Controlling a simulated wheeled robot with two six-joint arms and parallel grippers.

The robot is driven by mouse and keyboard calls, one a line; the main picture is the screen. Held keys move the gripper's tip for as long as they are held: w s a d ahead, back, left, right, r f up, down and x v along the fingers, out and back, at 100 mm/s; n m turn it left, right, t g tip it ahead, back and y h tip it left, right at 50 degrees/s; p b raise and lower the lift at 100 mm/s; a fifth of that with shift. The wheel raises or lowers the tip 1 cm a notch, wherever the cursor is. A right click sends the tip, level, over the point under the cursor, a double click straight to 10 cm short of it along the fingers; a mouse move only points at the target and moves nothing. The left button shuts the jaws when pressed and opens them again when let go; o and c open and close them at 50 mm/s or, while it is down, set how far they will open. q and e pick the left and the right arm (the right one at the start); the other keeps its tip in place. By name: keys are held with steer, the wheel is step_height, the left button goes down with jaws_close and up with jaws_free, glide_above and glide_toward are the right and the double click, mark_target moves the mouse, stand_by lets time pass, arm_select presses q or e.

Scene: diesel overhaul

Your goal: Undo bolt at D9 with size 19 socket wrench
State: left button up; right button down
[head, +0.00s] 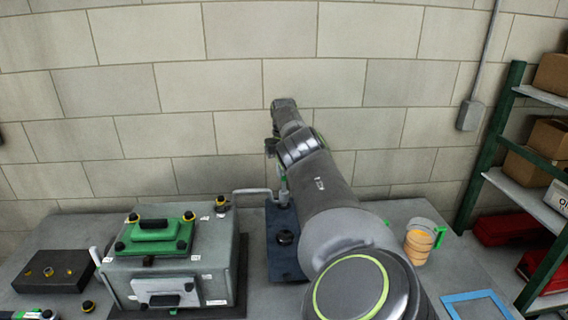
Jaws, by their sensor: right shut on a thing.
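My right arm reaches across the middle to the dark blue block (286,262), and my right gripper (272,146) is above its back end, partly hidden by the wrist. It is shut on an upright slim grey tool with a green part (283,183), apparently a socket wrench; its size cannot be read. The tool's lower end is at the back of the block; I cannot tell if it touches. The grey engine housing (222,262) stands left, with a green cover (158,232) and several black-and-yellow bolts (221,202). No D9 label is legible. My left gripper is out of view.
A dark tray (54,271) with several bolts and a loose bolt (88,306) lie left. A bent grey pipe (250,192) spans housing and block. An orange-brown cup-like object (419,242) and a blue frame (476,306) lie right, near a shelf (520,178).

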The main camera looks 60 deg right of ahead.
steer(key=n, duration=0.3)
steer(key=shift+d+n, duration=0.1)
steer(key=shift+n, duration=0.3)
steer(key=n+b, duration=0.1)
steer(key=n, duration=0.4)
steer(key=shift+n, duration=0.3)
steer(key=n+b, duration=0.1)
steer(key=n, duration=0.5)
steer(key=shift+n+b, duration=0.3)
steer(key=shift+r+n, duration=0.15)
steer(key=shift+n, duration=1.25)
